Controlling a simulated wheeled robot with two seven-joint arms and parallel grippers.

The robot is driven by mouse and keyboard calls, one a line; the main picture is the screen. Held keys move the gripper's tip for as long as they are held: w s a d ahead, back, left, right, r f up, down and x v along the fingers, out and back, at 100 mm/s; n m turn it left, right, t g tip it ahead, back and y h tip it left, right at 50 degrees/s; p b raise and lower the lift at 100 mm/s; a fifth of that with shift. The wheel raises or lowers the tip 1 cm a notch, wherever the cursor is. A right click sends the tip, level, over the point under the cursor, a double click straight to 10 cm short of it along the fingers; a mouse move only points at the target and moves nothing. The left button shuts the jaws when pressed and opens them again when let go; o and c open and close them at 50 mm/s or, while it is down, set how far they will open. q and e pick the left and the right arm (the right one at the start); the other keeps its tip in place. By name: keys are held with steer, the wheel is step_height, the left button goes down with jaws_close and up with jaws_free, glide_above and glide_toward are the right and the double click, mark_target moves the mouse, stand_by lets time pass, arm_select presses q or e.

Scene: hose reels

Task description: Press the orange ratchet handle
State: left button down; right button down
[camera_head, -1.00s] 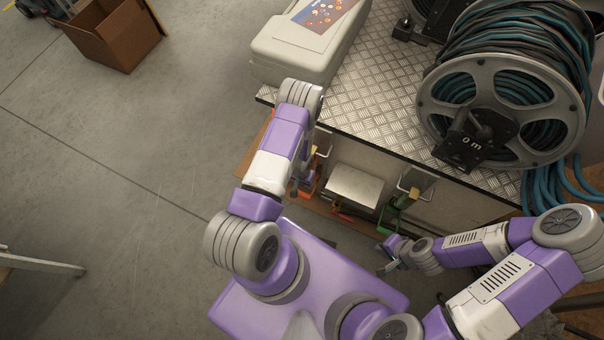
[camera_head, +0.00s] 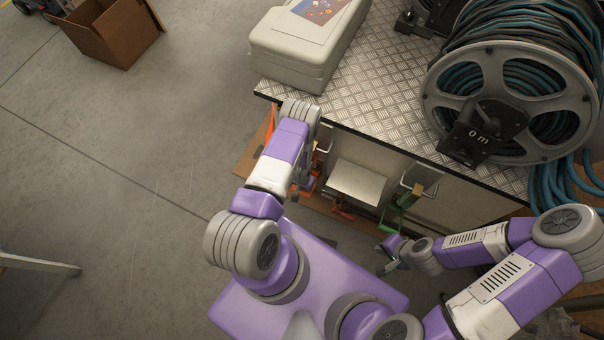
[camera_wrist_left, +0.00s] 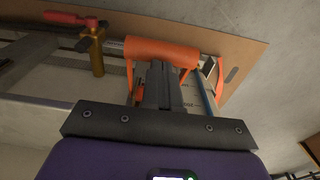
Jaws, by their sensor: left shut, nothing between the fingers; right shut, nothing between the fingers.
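The orange ratchet handle (camera_wrist_left: 162,51) shows in the left wrist view as a wide bar with two side arms. In the head view, orange parts (camera_head: 270,122) show beside my left forearm, which hides much of that area. My left gripper (camera_wrist_left: 160,68) is shut and empty. Its fingertips overlap the lower edge of the bar, between the side arms; I cannot tell whether they touch it. In the head view my left gripper (camera_head: 304,182) hangs beside the bench front. My right gripper (camera_head: 382,258) is shut and empty, low in front of the bench.
The bench has a checker-plate top (camera_head: 360,95) with a hose reel (camera_head: 510,105) and a grey case (camera_head: 305,45). A green tool (camera_head: 398,208) and a metal box (camera_head: 355,185) are at the bench front. A red-handled yellow tool (camera_wrist_left: 95,45) is left of the handle.

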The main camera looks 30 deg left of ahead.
arm_select(q)
steer(key=shift+s+d+f+t, duration=0.1)
steer(key=shift+s+f+t, duration=0.6)
steer(key=shift+f, duration=0.15)
step_height(320, 180, down, 9)
steer(key=s+t+b, duration=0.1)
steer(key=t+b, duration=0.2)
steer(key=b, duration=0.3)
steer(key=shift+s+d+y+b, duration=0.15)
steer(key=shift+s+y+b, duration=0.2)
steer(key=shift+s+y, duration=0.05)
steer(key=shift+s+f, duration=0.1)
steer(key=shift+f, duration=0.05)
